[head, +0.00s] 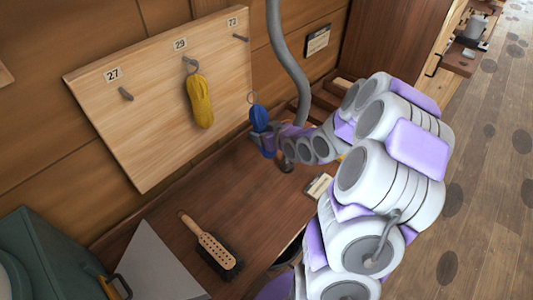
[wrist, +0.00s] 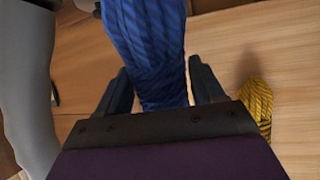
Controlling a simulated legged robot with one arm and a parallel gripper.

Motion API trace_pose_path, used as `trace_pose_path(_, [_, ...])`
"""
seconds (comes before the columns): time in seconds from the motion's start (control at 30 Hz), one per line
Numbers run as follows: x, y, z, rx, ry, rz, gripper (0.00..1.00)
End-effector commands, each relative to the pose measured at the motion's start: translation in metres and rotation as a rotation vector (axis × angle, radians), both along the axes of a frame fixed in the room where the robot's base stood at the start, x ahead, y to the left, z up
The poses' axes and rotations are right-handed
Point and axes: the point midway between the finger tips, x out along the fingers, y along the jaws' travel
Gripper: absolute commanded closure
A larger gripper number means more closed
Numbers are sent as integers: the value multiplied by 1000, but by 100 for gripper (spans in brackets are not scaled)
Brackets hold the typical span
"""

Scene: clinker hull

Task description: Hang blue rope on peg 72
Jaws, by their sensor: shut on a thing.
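The blue rope (head: 259,119) is a coiled hank with a small loop at its top. My gripper (head: 264,140) is shut on the blue rope and holds it upright in front of the board's right edge, below the peg labelled 72. In the wrist view the blue rope (wrist: 150,50) stands between the two dark fingers of my gripper (wrist: 160,85). The peg under the rightmost label (head: 240,38) is bare. The label's digits are small, seemingly 72. The rope's loop is apart from this peg.
The pegboard (head: 150,85) also has a bare peg 27 (head: 126,94) and a yellow rope (head: 200,100) on peg 29. A grey pipe (head: 285,55) runs just right of the board. A brush (head: 212,246) lies on the bench, and a green box (head: 45,260) stands at left.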

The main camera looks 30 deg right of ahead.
Motion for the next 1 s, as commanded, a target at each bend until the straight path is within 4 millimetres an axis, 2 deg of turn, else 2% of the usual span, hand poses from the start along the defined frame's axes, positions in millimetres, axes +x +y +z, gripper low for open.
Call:
trace_pose_path(0.2, [27, -22, 68, 31, -264, -36, 70])
trace_pose_path(0.3, [34, -31, 98, 39, -360, -44, 70])
trace_pose_path(0.43, [38, -40, 127, 48, -440, -49, 70])
trace_pose_path(0.6, [40, -46, 143, 51, -479, -49, 70])
trace_pose_path(1.0, [54, -40, 143, 53, -483, -46, 70])
